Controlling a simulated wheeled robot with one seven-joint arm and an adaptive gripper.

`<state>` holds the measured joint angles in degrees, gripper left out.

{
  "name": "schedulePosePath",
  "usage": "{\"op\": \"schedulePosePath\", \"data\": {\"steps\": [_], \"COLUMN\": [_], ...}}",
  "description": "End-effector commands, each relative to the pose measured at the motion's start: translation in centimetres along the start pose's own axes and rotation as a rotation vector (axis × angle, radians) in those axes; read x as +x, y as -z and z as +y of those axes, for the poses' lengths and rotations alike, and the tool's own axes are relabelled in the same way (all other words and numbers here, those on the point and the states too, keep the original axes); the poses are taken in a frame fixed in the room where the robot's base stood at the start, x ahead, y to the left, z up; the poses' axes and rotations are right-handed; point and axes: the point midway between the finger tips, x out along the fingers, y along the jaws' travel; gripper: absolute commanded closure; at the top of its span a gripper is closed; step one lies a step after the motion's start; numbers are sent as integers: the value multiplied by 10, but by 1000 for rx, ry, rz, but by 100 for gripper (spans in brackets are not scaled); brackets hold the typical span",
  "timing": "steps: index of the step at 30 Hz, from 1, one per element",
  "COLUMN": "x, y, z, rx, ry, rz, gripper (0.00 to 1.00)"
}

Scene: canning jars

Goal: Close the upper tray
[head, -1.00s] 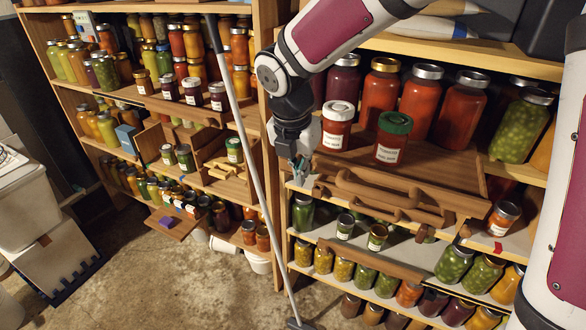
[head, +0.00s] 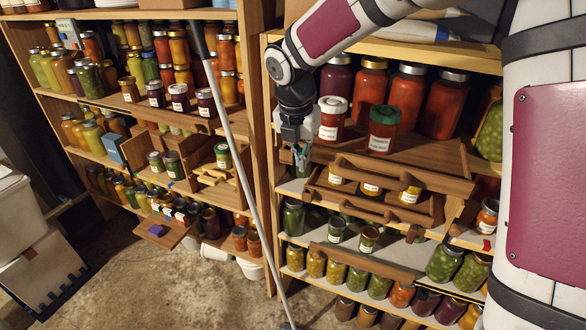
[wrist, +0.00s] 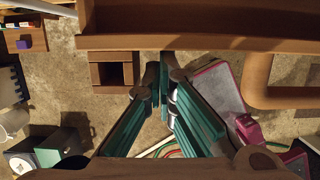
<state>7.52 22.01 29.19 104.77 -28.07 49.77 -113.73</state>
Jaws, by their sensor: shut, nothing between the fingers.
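The upper tray (head: 430,178) is a wooden pull-out tray in the right shelf unit, its front board with a dipped handle edge standing out from the shelf. It carries a white-lidded red jar (head: 332,119) and a green-lidded red jar (head: 383,130). My gripper (head: 302,170) points down at the left end of its front board, shut and empty; contact is hard to tell. Its teal fingers (wrist: 165,85) fill the middle of the wrist view. A wooden board (wrist: 200,42) crosses the top of that view.
Below is another pulled-out tray (head: 365,207) with small labelled jars (head: 370,187). A lower board (head: 365,262) also stands out, near green jars. The left unit (head: 254,100) holds many jars.

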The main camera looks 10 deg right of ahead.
Motion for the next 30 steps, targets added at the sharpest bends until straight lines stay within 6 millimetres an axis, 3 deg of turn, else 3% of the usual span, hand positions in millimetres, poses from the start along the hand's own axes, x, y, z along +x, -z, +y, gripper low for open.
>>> {"op": "schedulePosePath", "data": {"steps": [6,15,24,30], "x": [17,32,37,36], "y": [-59,-120,-148,-146], "z": [0,1,0,0], "rx": [5,2,1,-1], "ry": [-2,-1,0,0], "rz": [-3,-4,-2,-2], "gripper": [100,100,100,100]}}
